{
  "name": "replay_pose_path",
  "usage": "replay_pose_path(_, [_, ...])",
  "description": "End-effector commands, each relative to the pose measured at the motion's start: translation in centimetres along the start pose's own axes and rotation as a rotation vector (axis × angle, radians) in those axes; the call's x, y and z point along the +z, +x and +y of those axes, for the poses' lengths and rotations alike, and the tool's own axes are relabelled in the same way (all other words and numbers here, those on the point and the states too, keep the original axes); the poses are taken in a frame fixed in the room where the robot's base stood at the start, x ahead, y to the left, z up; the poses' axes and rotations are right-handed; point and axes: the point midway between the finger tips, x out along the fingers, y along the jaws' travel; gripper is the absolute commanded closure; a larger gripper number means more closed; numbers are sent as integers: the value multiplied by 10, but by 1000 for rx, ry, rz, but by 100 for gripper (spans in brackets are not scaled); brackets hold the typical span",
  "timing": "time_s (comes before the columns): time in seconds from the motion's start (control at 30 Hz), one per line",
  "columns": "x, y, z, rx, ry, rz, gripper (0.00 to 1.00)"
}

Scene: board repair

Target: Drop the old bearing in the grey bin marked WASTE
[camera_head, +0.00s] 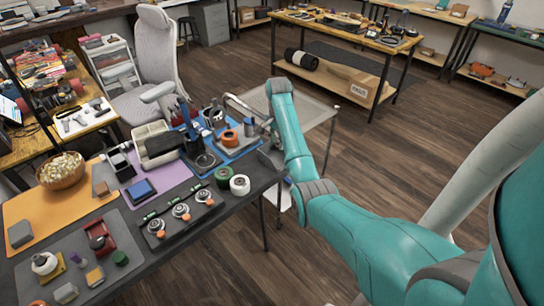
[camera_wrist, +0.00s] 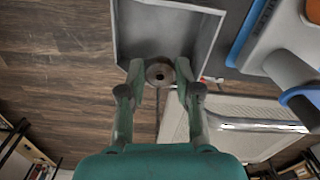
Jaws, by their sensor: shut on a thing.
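The old bearing (camera_wrist: 160,73) is a dull brown-grey ring with a dark centre hole, seen in the wrist view. My gripper (camera_wrist: 160,78) is shut on it, one finger on each side. A grey open bin (camera_wrist: 121,30) lies beyond the fingertips at the top of the wrist view. The bearing overlaps the bin's near edge in the picture; the height between them cannot be told. No WASTE marking is readable. In the head view my arm reaches to the table's right end, where the bearing and fingertips are hidden.
The workbench (camera_head: 228,205) holds several parts, including an orange roll (camera_head: 230,137), a green roll (camera_head: 223,173) and a white roll (camera_head: 240,185). A wooden bowl (camera_head: 62,172) stands at left. A grey chair (camera_head: 155,50) is behind. The wooden floor (camera_head: 330,200) at right is mostly clear.

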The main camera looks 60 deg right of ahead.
Motion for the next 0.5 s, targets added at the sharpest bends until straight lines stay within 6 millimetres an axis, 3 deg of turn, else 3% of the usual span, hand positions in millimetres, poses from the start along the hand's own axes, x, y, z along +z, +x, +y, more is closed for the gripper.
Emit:
replay_pose_path(0.3, [0, 4, 1, -1, 1, 1, 99])
replay_pose_path(0.33, [0, 4, 1, -1, 1, 1, 64])
replay_pose_path(0.43, [0, 4, 1, -1, 1, 1, 39])
replay_pose_path(0.5, [0, 4, 1, -1, 1, 1, 38])
